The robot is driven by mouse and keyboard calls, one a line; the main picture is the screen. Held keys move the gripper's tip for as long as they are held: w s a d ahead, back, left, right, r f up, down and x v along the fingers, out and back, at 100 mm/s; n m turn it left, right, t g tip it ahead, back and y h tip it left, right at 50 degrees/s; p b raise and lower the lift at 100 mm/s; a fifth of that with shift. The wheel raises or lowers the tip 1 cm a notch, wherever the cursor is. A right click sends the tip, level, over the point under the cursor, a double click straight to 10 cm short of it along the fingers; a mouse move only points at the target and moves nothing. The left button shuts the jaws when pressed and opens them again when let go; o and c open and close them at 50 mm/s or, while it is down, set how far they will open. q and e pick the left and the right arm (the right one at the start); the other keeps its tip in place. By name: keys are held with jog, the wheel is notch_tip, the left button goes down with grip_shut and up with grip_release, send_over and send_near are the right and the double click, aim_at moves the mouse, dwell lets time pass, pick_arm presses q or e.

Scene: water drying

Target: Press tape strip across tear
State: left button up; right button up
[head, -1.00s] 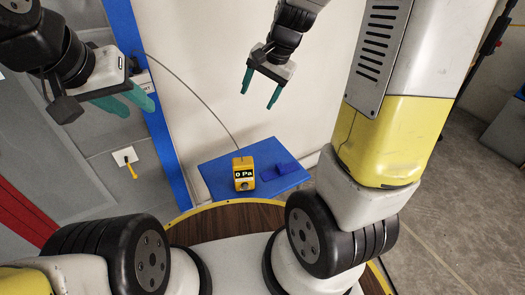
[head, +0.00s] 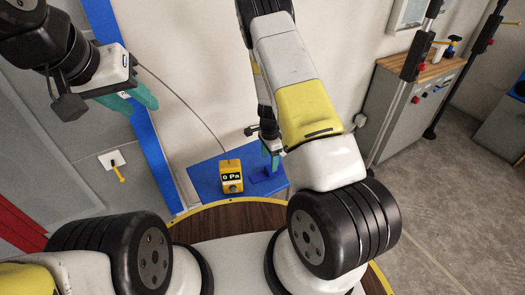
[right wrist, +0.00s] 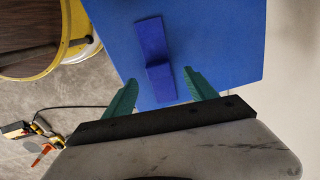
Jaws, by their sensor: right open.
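A dark blue piece (right wrist: 152,38), bent with a raised part nearer the fingers, lies on a lighter blue tabletop (right wrist: 225,45); it may be the tape strip. It also shows in the head view (head: 262,186), partly behind my right gripper. My right gripper (right wrist: 160,80) is open, with one teal finger on either side of the piece's near part. Whether the fingers touch it I cannot tell. In the head view my right gripper (head: 271,160) is low over the table. My left gripper (head: 138,103) is empty and open, by the blue vertical band (head: 122,70). I cannot make out a tear.
A yellow gauge (head: 231,176) reading "0 Pa" stands on the blue table left of the piece, a thin cable rising behind it. A grey panel with a small yellow-handled fitting (head: 116,168) is at left. A grey cabinet (head: 405,115) stands at right.

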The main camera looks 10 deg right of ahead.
aim_at(269, 168)
notch_tip(269, 168, down, 6)
jog(key=shift+s+r, duration=0.1)
jog(key=shift+r, duration=0.1)
jog(key=c, duration=1.3)
